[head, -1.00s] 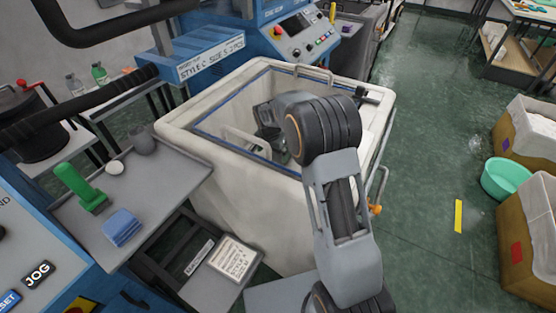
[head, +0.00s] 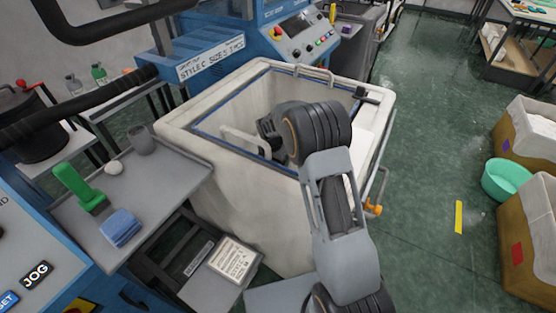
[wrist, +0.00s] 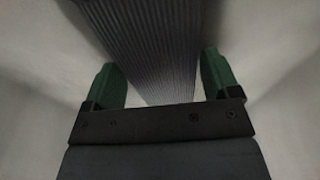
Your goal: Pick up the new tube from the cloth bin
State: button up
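The cloth bin (head: 232,200) is a deep off-white fabric bin with a blue inner rim, in the middle of the head view. My arm reaches over its near right side, and my gripper is down inside it, hidden in the head view. In the wrist view, a grey ribbed knit tube (wrist: 155,45) runs from the top edge down to the gripper body. My gripper (wrist: 159,62) has its two green fingers apart, one on each side of the tube. A gap shows between the left finger and the tube. Whether the right finger touches it cannot be told.
A side table (head: 165,190) left of the bin holds a green-handled tool (head: 80,188), a blue folded cloth (head: 120,227) and a grey cup (head: 143,140). A blue machine (head: 285,35) stands behind the bin. The green floor to the right is open, with a teal basin (head: 507,180).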

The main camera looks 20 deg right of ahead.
jog(key=c, duration=0.5)
jog(key=shift+c, duration=0.2)
